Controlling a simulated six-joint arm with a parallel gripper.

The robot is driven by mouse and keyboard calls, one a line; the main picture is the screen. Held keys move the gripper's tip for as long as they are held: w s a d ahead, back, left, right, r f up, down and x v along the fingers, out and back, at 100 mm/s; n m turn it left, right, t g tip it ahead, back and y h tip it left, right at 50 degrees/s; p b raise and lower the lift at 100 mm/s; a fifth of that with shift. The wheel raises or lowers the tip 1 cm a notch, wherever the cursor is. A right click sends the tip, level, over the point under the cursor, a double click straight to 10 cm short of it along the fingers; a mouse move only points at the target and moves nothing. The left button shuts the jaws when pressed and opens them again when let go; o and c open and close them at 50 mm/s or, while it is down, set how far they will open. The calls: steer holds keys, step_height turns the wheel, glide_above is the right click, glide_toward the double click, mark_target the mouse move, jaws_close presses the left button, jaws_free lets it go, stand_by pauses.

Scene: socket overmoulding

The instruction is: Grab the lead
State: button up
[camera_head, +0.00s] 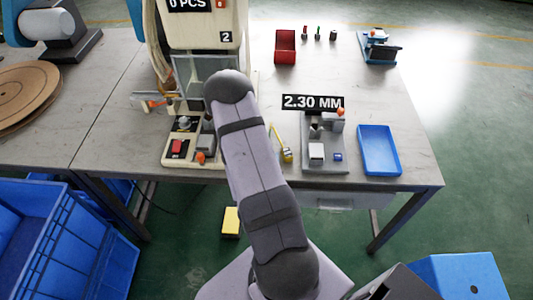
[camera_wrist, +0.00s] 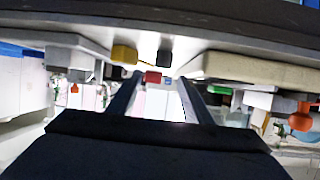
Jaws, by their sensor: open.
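I cannot make out the lead for certain in either view. In the head view my arm covers the middle of the bench, and my gripper is hidden behind it. In the wrist view my gripper (camera_wrist: 157,95) is open, with two dark fingers apart and nothing seen held between them. A small yellow thing (camera_wrist: 124,53) and a small black thing (camera_wrist: 165,52) show beyond the fingertips, near the upper middle. The head view shows a yellow item (camera_head: 287,155) just right of my arm.
A pale machine (camera_head: 205,38) stands behind my arm, with a fixture base (camera_head: 172,158) at its front. A grey measuring station (camera_head: 335,165) and a blue tray (camera_head: 379,150) lie right. A red bin (camera_head: 285,46) stands at the back.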

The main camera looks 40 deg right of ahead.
steer(key=shift+x, duration=0.85)
steer(key=shift+f+p+x, duration=0.2)
steer(key=shift+p+x, duration=0.6)
steer(key=shift+x, duration=1.75)
steer(key=shift+a, duration=0.1)
steer(key=c, duration=1.1)
